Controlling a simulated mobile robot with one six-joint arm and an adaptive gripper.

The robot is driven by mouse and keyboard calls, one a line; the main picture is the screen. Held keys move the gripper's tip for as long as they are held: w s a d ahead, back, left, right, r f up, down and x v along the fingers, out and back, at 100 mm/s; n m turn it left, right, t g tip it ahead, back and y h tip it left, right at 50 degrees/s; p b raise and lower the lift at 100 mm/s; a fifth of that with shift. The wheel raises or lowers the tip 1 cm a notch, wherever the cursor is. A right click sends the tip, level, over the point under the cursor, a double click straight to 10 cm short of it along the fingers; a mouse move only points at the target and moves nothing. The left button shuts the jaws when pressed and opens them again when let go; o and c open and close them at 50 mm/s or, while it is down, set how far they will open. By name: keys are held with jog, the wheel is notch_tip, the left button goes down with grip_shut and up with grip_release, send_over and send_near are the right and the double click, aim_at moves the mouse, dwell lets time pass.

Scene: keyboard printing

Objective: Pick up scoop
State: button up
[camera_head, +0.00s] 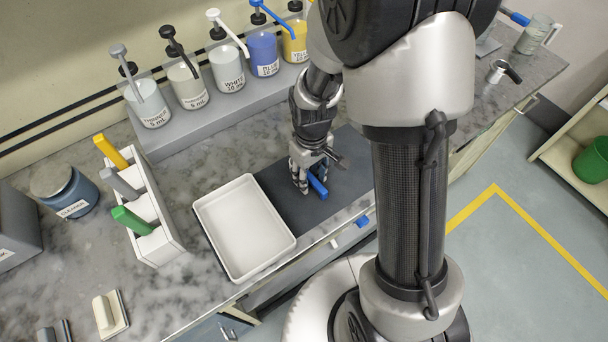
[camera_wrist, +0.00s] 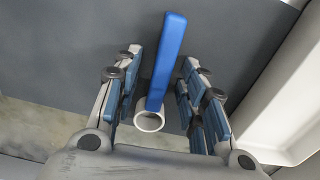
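The scoop (camera_wrist: 168,62) has a long blue handle and a small white round cup (camera_wrist: 149,120). In the wrist view it lies between the two fingers of my gripper (camera_wrist: 161,75), with a gap on the right side; contact on the left is hard to tell. In the head view my gripper (camera_head: 303,176) points down over the dark mat, and the blue handle (camera_head: 317,185) shows beside its fingertips. The cup is hidden there. My gripper looks open around the scoop.
A white tray (camera_head: 203,222) sits left of the dark mat (camera_head: 275,190). Several pump bottles, including a blue one (camera_head: 263,52), stand on a grey step behind. A white holder (camera_head: 172,246) with coloured handles and a cleaner jar (camera_head: 66,192) stand farther left.

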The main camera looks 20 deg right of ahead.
aim_at(310, 176)
jog(key=shift+f, duration=0.15)
jog(key=shift+c, duration=0.2)
grip_shut()
dwell(0.3)
notch_tip(310, 176, up, 20)
jog(key=p, duration=0.6)
jog(key=shift+p, duration=0.4)
